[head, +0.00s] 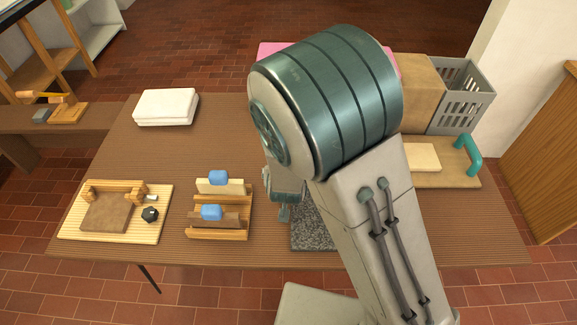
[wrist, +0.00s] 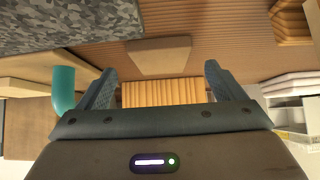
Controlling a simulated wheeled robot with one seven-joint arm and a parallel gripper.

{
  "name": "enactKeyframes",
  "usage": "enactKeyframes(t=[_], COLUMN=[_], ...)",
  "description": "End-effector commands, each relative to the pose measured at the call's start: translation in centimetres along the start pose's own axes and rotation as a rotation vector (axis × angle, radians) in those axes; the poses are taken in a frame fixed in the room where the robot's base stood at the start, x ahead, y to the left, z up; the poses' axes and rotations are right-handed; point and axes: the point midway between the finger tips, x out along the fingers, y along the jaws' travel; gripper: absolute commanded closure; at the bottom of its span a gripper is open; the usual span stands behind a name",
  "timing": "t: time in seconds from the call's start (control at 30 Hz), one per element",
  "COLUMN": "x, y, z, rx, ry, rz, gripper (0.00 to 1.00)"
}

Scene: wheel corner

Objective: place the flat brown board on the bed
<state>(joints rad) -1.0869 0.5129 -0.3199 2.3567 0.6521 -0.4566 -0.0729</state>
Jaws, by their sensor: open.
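A flat brown board (head: 107,216) lies on a pale slatted wooden bed (head: 68,228) at the left of the table, in front of a low wooden rail and beside a dark knob. My gripper (head: 284,208) hangs over the middle of the table, well to the right of that bed, partly hidden by my arm. In the wrist view my gripper (wrist: 160,85) is open and nothing is between its fingers. That view also shows a flat tan-brown piece (wrist: 160,56) on the table ahead; my arm hides that spot in the head view, and I cannot tell what the piece is.
A wooden rack (head: 235,234) with blue-topped pieces stands left of my gripper. A speckled grey slab (head: 305,238) is below it. A white folded stack (head: 166,106) is at the back left. A teal handle (head: 467,155), a brown box (head: 420,88) and a grey basket (head: 462,95) are right.

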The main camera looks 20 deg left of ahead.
Motion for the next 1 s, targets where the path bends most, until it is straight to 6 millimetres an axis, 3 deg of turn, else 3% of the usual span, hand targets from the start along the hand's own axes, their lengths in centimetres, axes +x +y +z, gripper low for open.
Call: enactKeyframes(t=[0.2, 0.5, 0.7, 1.0], x=[2.7, 3.0, 3.0, 2.9], y=[-0.1, -0.1, -0.1, -0.1], z=[0.0, 0.0, 0.0, -0.1], rx=[0.001, 0.001, 0.001, 0.001], ry=[-0.001, 0.000, 0.000, 0.001], rz=[0.002, 0.000, 0.000, 0.000], gripper=[0.11, 0.11, 0.59, 0.63])
